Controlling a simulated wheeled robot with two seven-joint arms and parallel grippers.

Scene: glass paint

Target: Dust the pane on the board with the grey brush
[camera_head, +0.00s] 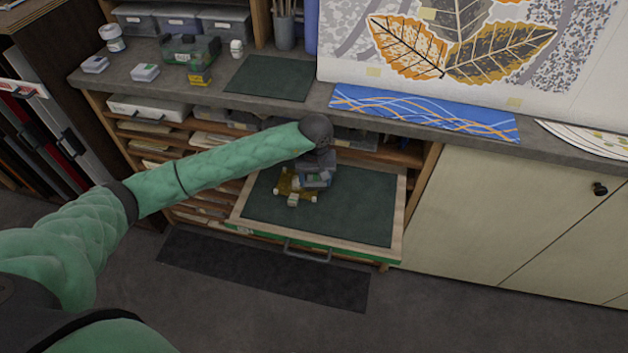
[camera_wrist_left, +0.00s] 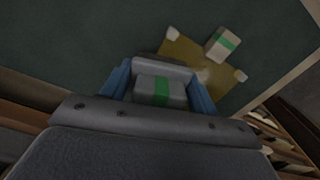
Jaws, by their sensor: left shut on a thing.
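The amber pane (camera_head: 287,184) lies on the dark green board (camera_head: 360,213), which is pulled out like a shelf below the counter. The pane also shows in the left wrist view (camera_wrist_left: 190,57), with pale pieces at its corners. My left gripper (camera_head: 316,181) is above the board, over the right part of the pane, and hides some of it. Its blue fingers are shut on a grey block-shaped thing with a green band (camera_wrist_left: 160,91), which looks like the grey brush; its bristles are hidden. My right gripper is out of view.
A pale block with a green band (camera_wrist_left: 222,44) lies at the pane's edge. The counter (camera_head: 215,85) above holds small boxes, jars and a dark mat (camera_head: 271,77). A blue patterned strip (camera_head: 420,112) lies on it. The board's right half is clear.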

